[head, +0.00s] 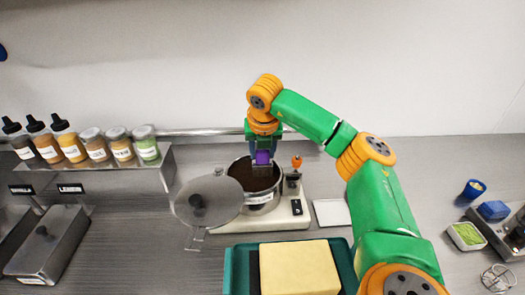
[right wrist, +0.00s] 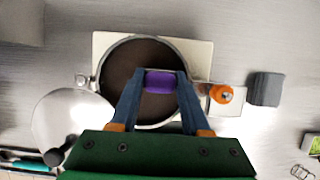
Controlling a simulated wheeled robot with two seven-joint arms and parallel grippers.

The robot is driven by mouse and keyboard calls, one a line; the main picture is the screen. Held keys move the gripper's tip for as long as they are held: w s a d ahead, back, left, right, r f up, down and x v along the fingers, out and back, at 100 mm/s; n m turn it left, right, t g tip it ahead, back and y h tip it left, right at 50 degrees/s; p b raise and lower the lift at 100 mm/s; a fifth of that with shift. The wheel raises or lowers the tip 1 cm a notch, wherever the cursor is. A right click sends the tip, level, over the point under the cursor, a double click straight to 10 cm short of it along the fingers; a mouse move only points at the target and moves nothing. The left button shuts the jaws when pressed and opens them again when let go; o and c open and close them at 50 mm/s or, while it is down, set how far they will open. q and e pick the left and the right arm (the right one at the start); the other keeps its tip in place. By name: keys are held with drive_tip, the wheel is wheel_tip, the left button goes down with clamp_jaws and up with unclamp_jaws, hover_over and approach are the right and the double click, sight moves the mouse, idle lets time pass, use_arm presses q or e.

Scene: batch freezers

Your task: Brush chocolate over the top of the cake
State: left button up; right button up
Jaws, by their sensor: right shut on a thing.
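My right gripper (head: 263,155) is shut on a purple-handled brush (right wrist: 160,82) over the steel pot (head: 264,206). The brush's pale lower part points down into the pot, and its tip is hard to make out. Dark brown chocolate (right wrist: 125,75) fills the pot in the right wrist view. The cake (head: 300,268) is a cream-yellow block with a plain top, on a teal tray (head: 237,270) at the bottom of the head view. The gripper is behind the cake and apart from it. My left gripper is not in view.
The pot stands on a cream heater base (head: 285,221). A round steel lid (head: 208,200) stands left of it, and an orange-topped item (head: 296,162) right. Several jars (head: 93,145) line the left shelf. A blue cup (head: 473,189) and a green-filled dish (head: 466,236) are at right.

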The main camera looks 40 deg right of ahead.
wheel_tip(320, 180, up, 7)
drive_tip(key=p, duration=0.6)
drive_tip(key=shift+r+p, duration=0.1)
drive_tip(key=shift+p, duration=0.2)
